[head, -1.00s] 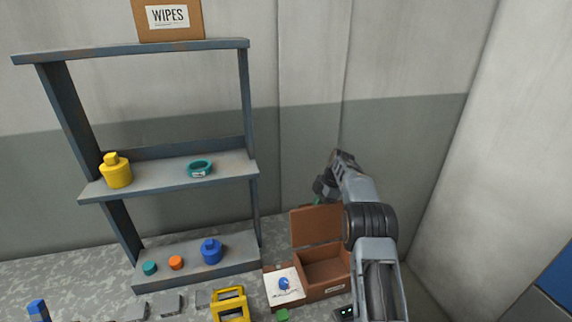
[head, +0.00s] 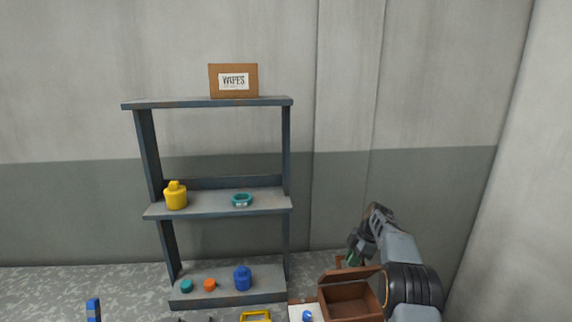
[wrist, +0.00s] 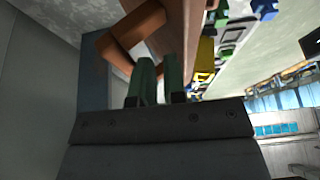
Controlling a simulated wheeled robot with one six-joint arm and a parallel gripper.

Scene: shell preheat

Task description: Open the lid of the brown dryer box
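The brown dryer box (head: 352,302) stands low at right in the head view, partly behind my arm, with its dark inside showing. Its lid (head: 345,276) is raised at the back edge, so the box is open. My gripper (head: 352,258) is at the raised lid's far side, next to a brown handle-like piece (head: 339,261). In the wrist view the green fingers (wrist: 159,75) are a narrow gap apart, and a brown loop (wrist: 135,25) lies just beyond them. Whether the tips grip it is hidden.
A blue-grey shelf (head: 218,206) at left holds a yellow container (head: 175,196), a teal ring (head: 242,200), a blue container (head: 242,279) and small pieces. A cardboard wipes box (head: 234,82) is on top. A white card (head: 303,314) lies left of the box. Walls close in behind and right.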

